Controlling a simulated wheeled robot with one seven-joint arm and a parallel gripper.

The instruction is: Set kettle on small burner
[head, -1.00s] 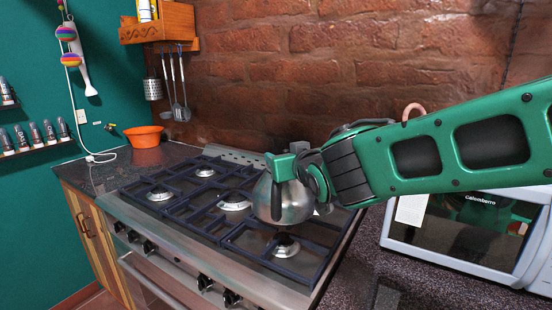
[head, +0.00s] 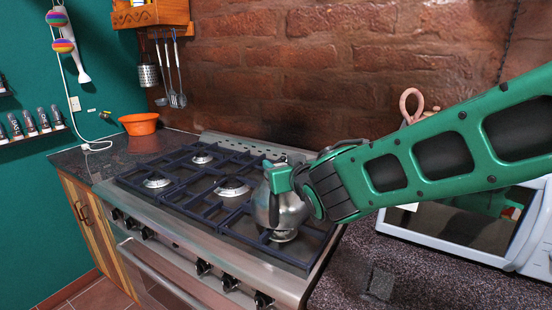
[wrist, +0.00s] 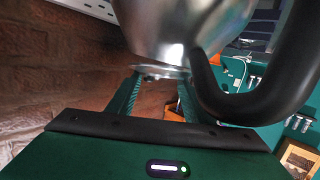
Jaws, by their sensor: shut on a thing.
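The kettle (head: 291,212) is a shiny metal pot with a black handle (wrist: 285,85). In the head view it is upright over the right front part of the stove (head: 213,262), low above or touching the grate; I cannot tell which. The front right burner (head: 284,236) shows just under it. Other burners are at the centre (head: 231,187), front left (head: 156,182) and back left (head: 202,158). My gripper (head: 281,178) is shut on the kettle near its top. In the wrist view, the green fingers (wrist: 158,90) flank its metal top part. The back right burner is hidden.
A white microwave (head: 470,228) stands on the speckled counter (head: 365,265) at right, below my arm. An orange bowl (head: 138,124) sits at back left. The brick wall (head: 330,75) rises behind the stove. The left grates are clear.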

